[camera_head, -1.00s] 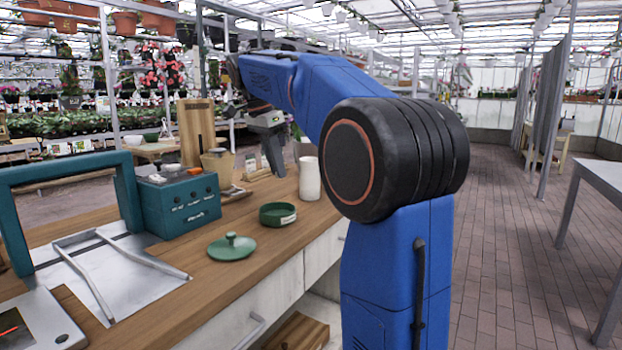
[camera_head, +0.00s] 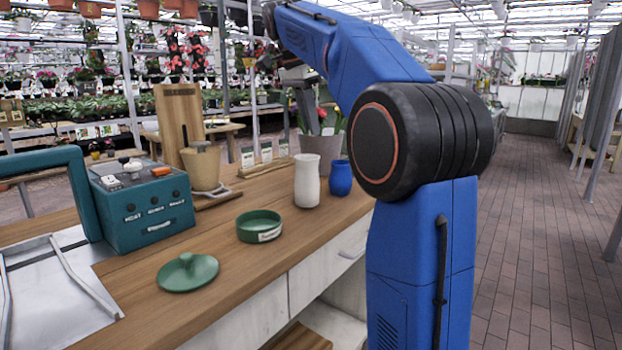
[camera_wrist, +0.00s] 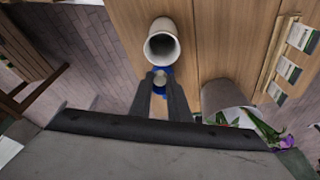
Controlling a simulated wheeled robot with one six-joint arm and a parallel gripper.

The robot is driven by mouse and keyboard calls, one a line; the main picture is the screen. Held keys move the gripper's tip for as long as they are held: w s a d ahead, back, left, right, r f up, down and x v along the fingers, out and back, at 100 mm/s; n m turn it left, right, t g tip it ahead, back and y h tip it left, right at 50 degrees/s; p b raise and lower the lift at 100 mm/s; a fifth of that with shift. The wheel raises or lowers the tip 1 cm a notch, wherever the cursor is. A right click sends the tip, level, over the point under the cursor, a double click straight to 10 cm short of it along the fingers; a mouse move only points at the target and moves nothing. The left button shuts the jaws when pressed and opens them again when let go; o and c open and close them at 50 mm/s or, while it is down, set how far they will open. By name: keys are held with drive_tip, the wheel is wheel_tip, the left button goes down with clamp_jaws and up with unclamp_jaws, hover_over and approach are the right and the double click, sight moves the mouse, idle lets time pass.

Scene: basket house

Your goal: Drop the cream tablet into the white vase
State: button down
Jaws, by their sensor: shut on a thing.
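The white vase (camera_head: 307,184) stands upright on the wooden counter, right of the green dish. In the wrist view its open mouth (camera_wrist: 162,45) faces me, just beyond my fingertips. My gripper (camera_wrist: 160,84) is shut on the small round cream tablet (camera_wrist: 160,77), held between the fingertips. In the head view my gripper (camera_head: 308,112) is raised above the counter, behind the vases, and the tablet cannot be made out. A blue vase (camera_head: 340,178) stands close to the right of the white one and shows partly behind the tablet in the wrist view.
A green dish (camera_head: 259,226) and a green lid (camera_head: 188,272) lie left of the vases. A teal box (camera_head: 150,207), a tan pot (camera_head: 202,166) and an upright board (camera_head: 180,120) stand farther back. A grey planter (camera_head: 320,153) stands behind the vases.

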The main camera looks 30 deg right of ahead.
drive_tip(key=shift+f, duration=2.65)
drive_tip(key=c, duration=1.6)
unclamp_jaws()
drive_tip(key=shift+v, duration=3.75)
drive_tip(key=shift+a, duration=0.1)
